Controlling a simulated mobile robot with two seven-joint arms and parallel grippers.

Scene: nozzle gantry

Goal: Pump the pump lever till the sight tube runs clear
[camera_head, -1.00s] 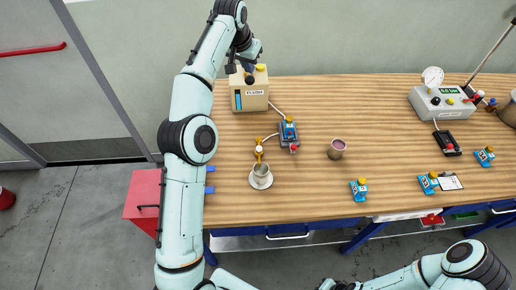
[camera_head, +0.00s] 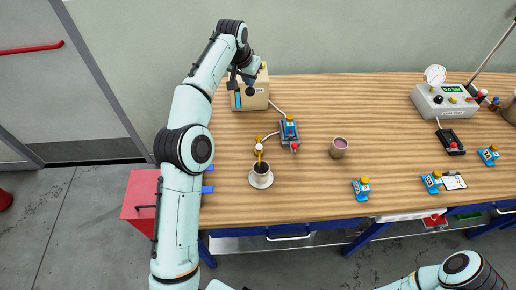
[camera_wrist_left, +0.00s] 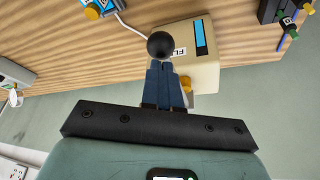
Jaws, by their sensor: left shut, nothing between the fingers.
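The cream flush box (camera_head: 255,103) stands at the table's back left; it also shows in the wrist view (camera_wrist_left: 204,72). A blue sight tube (camera_head: 238,100) is on its face and looks mostly blue in the wrist view (camera_wrist_left: 200,36). The pump lever shows as a black ball knob (camera_head: 250,91), also in the wrist view (camera_wrist_left: 160,44). My left gripper (camera_head: 248,80) is shut and empty, its fingertips (camera_wrist_left: 160,64) right at the knob; I cannot tell if they touch. The lever's rod is hidden. My right gripper is out of view.
A brass nozzle (camera_head: 259,151) stands over a cup (camera_head: 260,170) with dark contents on a saucer. A blue switch unit (camera_head: 289,131) and a mauve-topped cup (camera_head: 338,147) are nearby. A gauge box (camera_head: 445,103) is at right.

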